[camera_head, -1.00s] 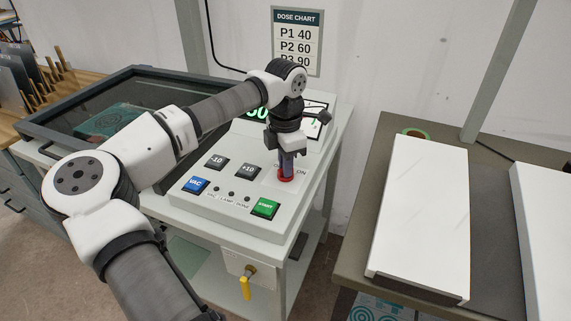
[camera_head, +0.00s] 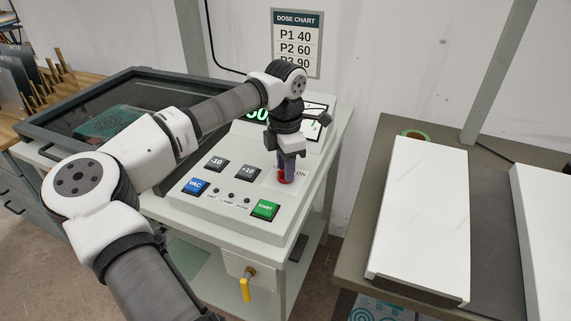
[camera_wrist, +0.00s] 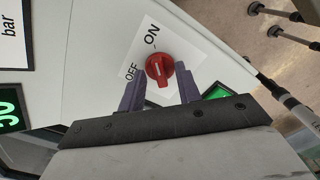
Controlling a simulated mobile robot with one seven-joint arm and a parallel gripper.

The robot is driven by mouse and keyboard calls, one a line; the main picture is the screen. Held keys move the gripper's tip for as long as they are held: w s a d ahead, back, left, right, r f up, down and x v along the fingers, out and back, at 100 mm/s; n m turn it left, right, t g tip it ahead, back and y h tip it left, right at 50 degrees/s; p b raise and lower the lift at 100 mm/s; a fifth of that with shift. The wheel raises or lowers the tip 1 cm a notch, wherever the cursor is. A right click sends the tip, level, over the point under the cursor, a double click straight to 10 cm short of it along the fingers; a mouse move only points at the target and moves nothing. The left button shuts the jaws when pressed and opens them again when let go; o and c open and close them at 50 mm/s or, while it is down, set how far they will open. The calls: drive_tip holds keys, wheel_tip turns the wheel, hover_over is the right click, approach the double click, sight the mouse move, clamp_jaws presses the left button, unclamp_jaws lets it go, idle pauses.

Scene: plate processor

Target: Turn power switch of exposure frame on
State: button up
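The power switch is a red rotary knob (camera_wrist: 160,68) on a white label with OFF and ON printed beside it. A short pale mark shows on the knob, but I cannot tell surely which word it points to. My gripper (camera_wrist: 158,78) is open, with its two dark fingers apart on either side of the knob's near edge. In the head view my gripper (camera_head: 287,166) points down at the red knob (camera_head: 286,178) on the exposure frame's sloped panel (camera_head: 232,225). The fingers partly hide the knob and label there.
The panel also bears a green START button (camera_head: 265,209), a blue VAC button (camera_head: 195,186) and dark -10 and +10 buttons. A green-digit display (camera_head: 258,114) is behind. A dark glass lid (camera_head: 100,95) is left; a table with white slabs (camera_head: 425,210) stands right.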

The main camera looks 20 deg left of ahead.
drive_tip(key=shift+r, duration=0.1)
wheel_tip(320, 180, up, 14)
drive_tip(key=b, duration=0.1)
drive_tip(key=shift+f, duration=0.2)
drive_tip(key=shift+s, duration=0.1)
idle(0.4)
